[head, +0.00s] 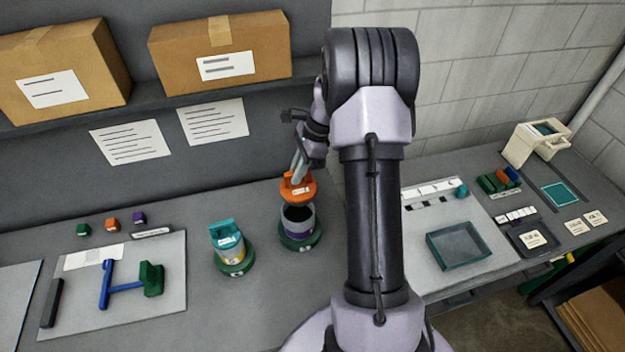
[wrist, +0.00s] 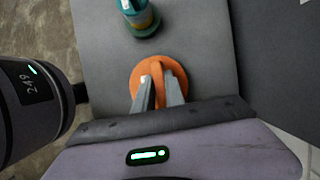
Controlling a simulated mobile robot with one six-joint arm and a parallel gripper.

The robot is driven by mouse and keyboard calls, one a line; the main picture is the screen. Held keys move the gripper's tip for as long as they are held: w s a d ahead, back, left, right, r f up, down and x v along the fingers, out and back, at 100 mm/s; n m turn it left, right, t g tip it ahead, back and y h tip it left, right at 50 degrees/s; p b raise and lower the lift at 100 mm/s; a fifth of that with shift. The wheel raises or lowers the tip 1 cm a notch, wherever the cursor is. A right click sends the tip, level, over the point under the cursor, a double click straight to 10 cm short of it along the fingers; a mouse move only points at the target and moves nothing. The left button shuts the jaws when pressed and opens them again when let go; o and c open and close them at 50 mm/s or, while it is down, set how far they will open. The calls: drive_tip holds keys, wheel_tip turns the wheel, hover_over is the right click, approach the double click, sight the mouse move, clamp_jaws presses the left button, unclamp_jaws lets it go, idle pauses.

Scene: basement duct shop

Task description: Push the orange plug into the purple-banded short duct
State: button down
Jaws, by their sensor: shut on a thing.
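The orange plug (head: 298,188) is held by its upright grip in my gripper (head: 299,174), just above the open mouth of the purple-banded short duct (head: 299,228). In the head view a dark opening shows below the plug, so the plug appears apart from the duct. The duct stands upright in a green base (head: 300,241). In the wrist view my gripper (wrist: 158,97) is shut on the grip of the orange plug (wrist: 150,68). The plug's disc hides the purple-banded duct there.
Left of it stands another duct (head: 231,256) with a teal plug (head: 226,234) in a green base; it also shows in the wrist view (wrist: 140,22). A mat (head: 180,290) with blue and green parts lies farther left. Cardboard boxes (head: 220,50) sit on the shelf behind.

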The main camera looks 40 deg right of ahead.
sight(296, 195)
drive_tip(key=shift+w+a+f, duration=0.15)
drive_tip(key=shift+w+f, duration=0.05)
wheel_tip(296, 195, down, 5)
drive_tip(key=b, duration=0.4)
drive_tip(key=shift+a, duration=0.15)
idle(0.5)
drive_tip(key=shift+f+b, duration=1.6)
drive_tip(key=shift+f, duration=0.55)
drive_tip(key=c, duration=1.3)
unclamp_jaws()
drive_tip(key=p+v, duration=0.3)
drive_tip(key=v, duration=1.4)
drive_tip(key=shift+r+p, duration=0.25)
drive_tip(key=shift+p, duration=0.1)
